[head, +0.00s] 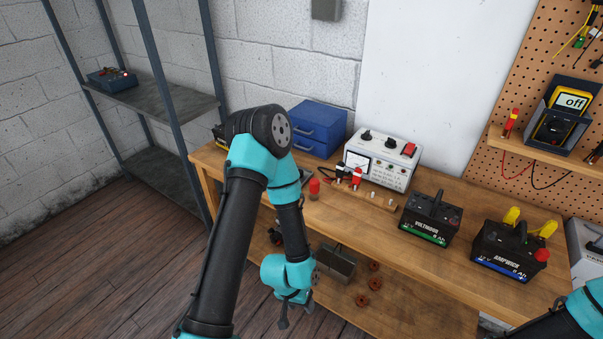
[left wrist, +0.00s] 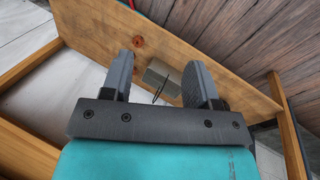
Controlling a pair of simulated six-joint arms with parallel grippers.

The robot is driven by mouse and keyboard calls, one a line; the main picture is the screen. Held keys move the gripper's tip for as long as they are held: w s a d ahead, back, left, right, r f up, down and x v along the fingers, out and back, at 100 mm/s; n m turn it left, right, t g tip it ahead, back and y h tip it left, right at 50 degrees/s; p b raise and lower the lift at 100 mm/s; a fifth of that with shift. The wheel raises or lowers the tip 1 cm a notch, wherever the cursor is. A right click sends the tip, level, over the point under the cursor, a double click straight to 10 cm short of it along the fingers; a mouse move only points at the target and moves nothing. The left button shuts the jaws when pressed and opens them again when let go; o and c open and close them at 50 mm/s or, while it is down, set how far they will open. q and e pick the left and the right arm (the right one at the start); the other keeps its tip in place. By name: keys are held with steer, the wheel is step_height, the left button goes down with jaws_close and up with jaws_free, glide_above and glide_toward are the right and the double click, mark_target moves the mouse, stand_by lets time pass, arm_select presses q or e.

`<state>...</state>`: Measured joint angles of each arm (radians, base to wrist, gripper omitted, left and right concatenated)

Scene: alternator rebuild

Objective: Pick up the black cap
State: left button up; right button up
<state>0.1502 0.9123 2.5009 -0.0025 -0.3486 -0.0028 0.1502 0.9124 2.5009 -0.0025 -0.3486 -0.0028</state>
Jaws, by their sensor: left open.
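I cannot make out a separate black cap in either view. A red cap (head: 314,187) stands on the workbench (head: 385,215) just right of my left arm. Dark items beside it are partly hidden by that arm. My left gripper (head: 294,312) hangs low in front of the bench, pointing down, well away from the bench top. In the left wrist view the left gripper (left wrist: 164,78) has its fingers apart and nothing between them, facing the lower shelf (left wrist: 100,35). Only part of my right arm shows at the bottom right; its gripper is out of view.
A grey meter box (head: 381,160) with black and red clips stands at the bench's back. A blue drawer box (head: 318,125) is behind. A grey box (head: 336,264) and several brown rings lie on the lower shelf.

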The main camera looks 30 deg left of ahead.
arm_select(q)
steer(key=c, duration=0.3)
steer(key=shift+w+a, duration=0.1)
